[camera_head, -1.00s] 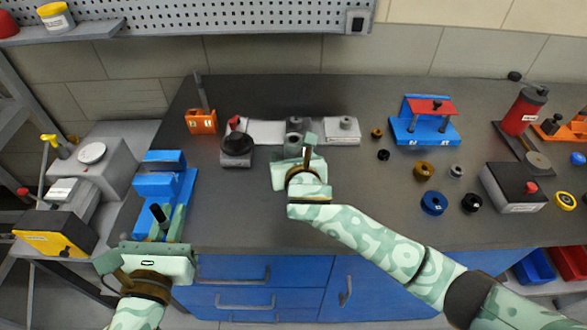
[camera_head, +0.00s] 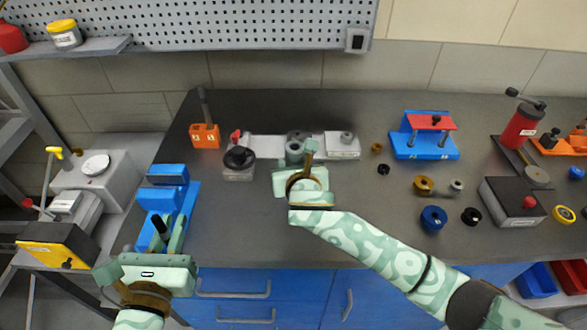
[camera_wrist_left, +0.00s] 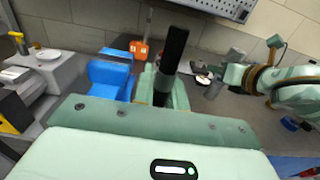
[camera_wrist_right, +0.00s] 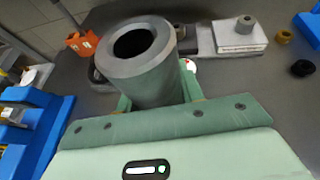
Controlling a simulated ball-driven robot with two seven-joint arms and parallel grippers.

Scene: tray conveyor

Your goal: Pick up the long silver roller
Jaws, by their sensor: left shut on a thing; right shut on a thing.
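A grey, hollow-ended cylinder, which looks like the silver roller (camera_wrist_right: 139,60), fills the middle of the right wrist view, its open end facing the camera. My right gripper (camera_head: 300,165) is shut on this roller, which also shows small in the head view (camera_head: 294,152). My left gripper (camera_head: 168,238) is shut on a black rod (camera_wrist_left: 171,58), which points up between its fingers at the front left of the table. The roller's lower part is hidden by my right fingers, and I cannot tell whether it touches the bench.
A pale fixture (camera_head: 265,148) lies behind my right gripper, with a black-knobbed block (camera_head: 238,165) at its left. A blue fixture (camera_head: 163,198) stands by my left gripper. Loose rings, including a blue one (camera_head: 432,218), lie at right.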

